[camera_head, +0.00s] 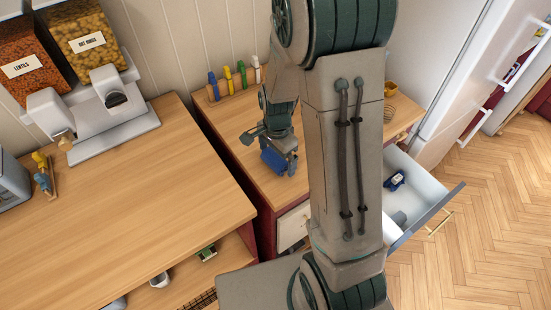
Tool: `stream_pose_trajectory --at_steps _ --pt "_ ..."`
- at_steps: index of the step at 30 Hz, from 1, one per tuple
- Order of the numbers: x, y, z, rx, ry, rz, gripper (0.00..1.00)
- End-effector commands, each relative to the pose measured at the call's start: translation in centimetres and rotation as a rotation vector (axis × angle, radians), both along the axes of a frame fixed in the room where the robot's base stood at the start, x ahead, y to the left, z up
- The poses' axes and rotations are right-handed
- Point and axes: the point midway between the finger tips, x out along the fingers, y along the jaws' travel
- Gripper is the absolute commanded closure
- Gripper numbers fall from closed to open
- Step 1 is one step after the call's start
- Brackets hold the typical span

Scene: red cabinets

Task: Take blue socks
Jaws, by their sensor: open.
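A small dark blue and white bundle (396,180) lies in the open white drawer to the right of my arm. It may be the blue socks, but it is too small to tell. My gripper (279,164) is open above the wooden counter, left of my arm's large link and well apart from the drawer. A bright blue block-like piece (272,161) shows at the gripper. I cannot tell whether it is part of the gripper or a thing behind it.
The drawer (431,207) stands pulled out, with a grey item (399,218) inside. My arm hides part of it. A white fridge (460,75) is at the right. The left countertop (120,215) has clear room.

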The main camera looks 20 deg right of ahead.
Motion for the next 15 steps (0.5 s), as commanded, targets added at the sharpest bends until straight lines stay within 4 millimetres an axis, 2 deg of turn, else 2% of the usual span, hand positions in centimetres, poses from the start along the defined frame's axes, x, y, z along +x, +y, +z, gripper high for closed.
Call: stream_pose_trajectory --at_steps 5,6,11,15 --pt "0.00 0.01 -0.04 0.000 0.000 0.000 0.00" --pt "0.00 0.01 -0.04 0.000 0.000 0.000 0.03" --pt "0.01 0.01 -0.02 0.000 0.000 0.000 0.47" --pt "0.01 0.01 -0.01 0.000 0.000 0.000 0.48"
